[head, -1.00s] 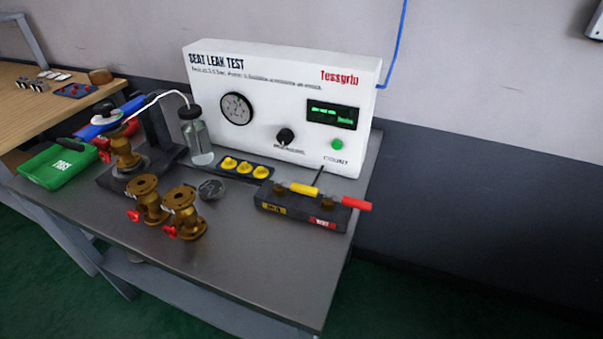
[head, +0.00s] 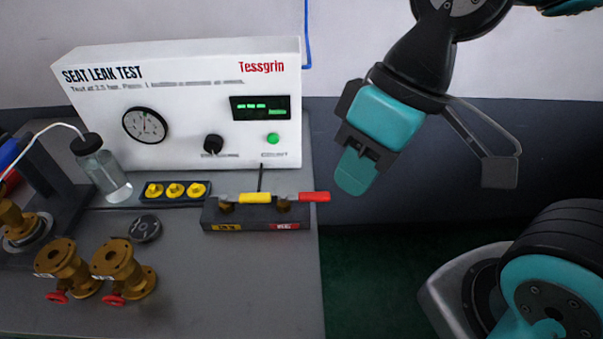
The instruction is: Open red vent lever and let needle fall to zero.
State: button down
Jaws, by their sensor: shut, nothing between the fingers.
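The red vent lever (head: 314,197) sits on the right end of a dark valve block (head: 222,217). It lies level and points right, past the block's end. A yellow lever (head: 255,198) lies level on the same block, left of the red one. The round gauge (head: 145,125) is on the white seat leak test panel (head: 190,82); its needle reading is too small to tell. My gripper (head: 356,172) is shut and empty. It shows to the right of the red lever and apart from it, with its fingertips pointing down.
Two brass valves (head: 120,262) with red handwheels stand at the table's (head: 220,290) front left. A strip with yellow knobs (head: 175,191) lies before the panel. The table's right edge is near the lever.

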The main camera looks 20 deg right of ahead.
jog(key=n+g, duration=0.2)
jog(key=n, duration=0.2)
send_over(304, 197)
jog(key=d, duration=0.3)
notch_tip(304, 197, down, 3)
jog(key=w+d+f+n+g+y, duration=0.2)
jog(key=w+d+f+n, duration=0.2)
jog(key=w+d+f, duration=0.4)
notch_tip(304, 197, down, 2)
jog(key=shift+w+f+n+p, duration=0.1)
jog(key=shift+w+n+p, duration=0.3)
jog(key=shift+w, duration=0.4)
jog(key=s+a+f+p, duration=0.2)
jog(key=s+a+f, duration=0.4)
jog(key=s+f, duration=0.1)
jog(key=shift+a+f, duration=0.15)
jog(key=shift+f, duration=0.35)
